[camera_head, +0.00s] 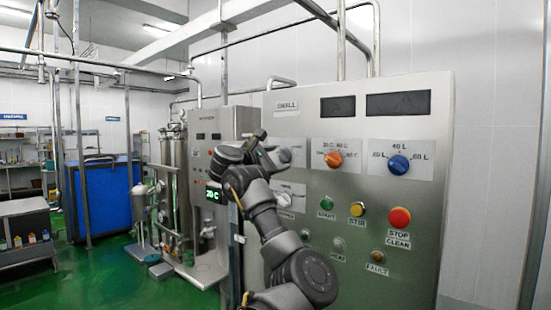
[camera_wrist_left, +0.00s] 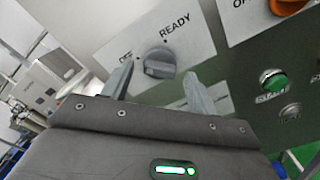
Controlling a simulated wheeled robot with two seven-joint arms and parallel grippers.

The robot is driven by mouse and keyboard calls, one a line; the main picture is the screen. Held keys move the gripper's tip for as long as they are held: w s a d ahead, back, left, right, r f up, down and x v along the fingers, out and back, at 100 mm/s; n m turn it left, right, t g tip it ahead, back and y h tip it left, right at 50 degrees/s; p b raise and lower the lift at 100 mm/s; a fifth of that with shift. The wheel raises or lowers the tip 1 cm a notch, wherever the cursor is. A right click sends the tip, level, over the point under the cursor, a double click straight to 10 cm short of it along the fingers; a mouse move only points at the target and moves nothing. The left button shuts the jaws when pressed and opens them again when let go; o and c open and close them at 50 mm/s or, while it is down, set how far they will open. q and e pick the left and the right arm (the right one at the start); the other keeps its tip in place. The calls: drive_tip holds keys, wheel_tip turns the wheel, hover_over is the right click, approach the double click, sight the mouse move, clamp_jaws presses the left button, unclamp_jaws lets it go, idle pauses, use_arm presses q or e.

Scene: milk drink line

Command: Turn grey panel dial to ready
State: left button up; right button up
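The grey panel dial (camera_wrist_left: 159,62) sits on a white plate (camera_wrist_left: 172,35) marked OFF and READY in the left wrist view. I cannot tell for certain which mark its pointer lines up with. My left gripper (camera_wrist_left: 160,80) is open, with one finger on each side of the dial in this view and no clear contact. In the head view, my left gripper (camera_head: 270,148) is at the left part of the steel control panel (camera_head: 385,260), in front of the dial's plate (camera_head: 297,150). It hides the dial there. My right gripper is not in view.
Right of the plate are an orange knob (camera_head: 333,159) and a blue knob (camera_head: 398,165). Below are a green START button (camera_head: 327,202), a yellow button (camera_head: 357,209) and a red stop button (camera_head: 399,217). Another white plate (camera_head: 293,190) lies below, close to my arm.

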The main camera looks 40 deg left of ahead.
use_arm(q)
drive_tip(key=c, duration=1)
drive_tip(key=shift+f+m+b, duration=0.15)
drive_tip(key=shift+m+b, duration=0.15)
drive_tip(key=shift+b, duration=0.25)
drive_tip(key=m+b, duration=1.5)
drive_tip(key=m, duration=0.1)
drive_tip(key=shift+m, duration=0.3)
drive_tip(key=shift+m+b, duration=0.3)
drive_tip(key=shift+m, duration=0.1)
drive_tip(key=o, duration=1)
